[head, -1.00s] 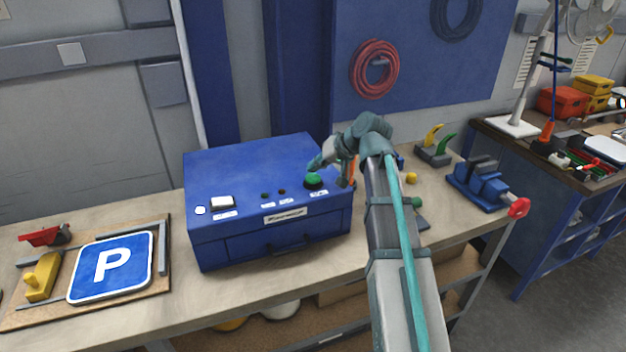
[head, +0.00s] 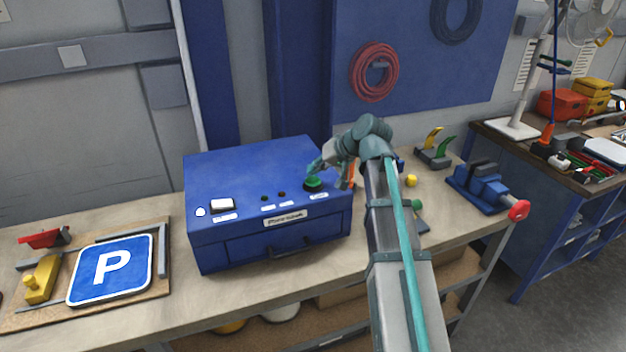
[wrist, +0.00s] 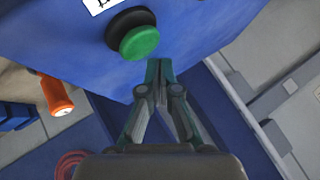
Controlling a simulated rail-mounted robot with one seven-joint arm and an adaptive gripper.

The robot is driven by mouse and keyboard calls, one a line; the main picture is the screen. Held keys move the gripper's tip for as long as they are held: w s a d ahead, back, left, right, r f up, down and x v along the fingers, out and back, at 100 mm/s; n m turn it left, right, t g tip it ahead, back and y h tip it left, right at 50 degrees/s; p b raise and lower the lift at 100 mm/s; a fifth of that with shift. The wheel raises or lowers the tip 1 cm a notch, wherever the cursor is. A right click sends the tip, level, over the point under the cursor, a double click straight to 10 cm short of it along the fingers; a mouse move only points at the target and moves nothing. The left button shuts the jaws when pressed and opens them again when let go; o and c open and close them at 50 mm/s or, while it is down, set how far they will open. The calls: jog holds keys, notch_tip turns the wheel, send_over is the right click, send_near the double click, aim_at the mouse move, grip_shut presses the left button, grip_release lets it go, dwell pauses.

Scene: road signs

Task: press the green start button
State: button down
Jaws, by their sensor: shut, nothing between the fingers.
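The green start button (head: 313,182) sits in a black collar at the right end of the sloped front of a blue machine box (head: 255,163). In the wrist view the green button (wrist: 139,42) is large and stands out from the blue face. My gripper (head: 313,168) is shut and empty, its fingertips just above the button in the head view. In the wrist view the fingertips (wrist: 158,66) are just to the right of and below the button; I cannot tell whether they touch it.
An orange-handled tool (wrist: 57,95) lies beside the box. A blue vise (head: 480,186) stands at the bench's right. A blue P sign (head: 112,268) lies on a board at the left. The wooden bench front (head: 240,290) is clear.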

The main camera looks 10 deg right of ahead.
aim_at(315, 180)
jog(key=shift+f, duration=0.15)
jog(key=shift+f, duration=0.25)
jog(key=shift+f+b, duration=0.4)
jog(key=shift+f, duration=0.15)
dwell(1.0)
jog(key=shift+r, duration=0.1)
jog(key=shift+r+p, duration=0.55)
jog(key=shift+r, duration=0.3)
jog(key=shift+r, duration=0.15)
jog(key=shift+r+p, duration=1.5)
jog(key=shift+r, duration=0.9)
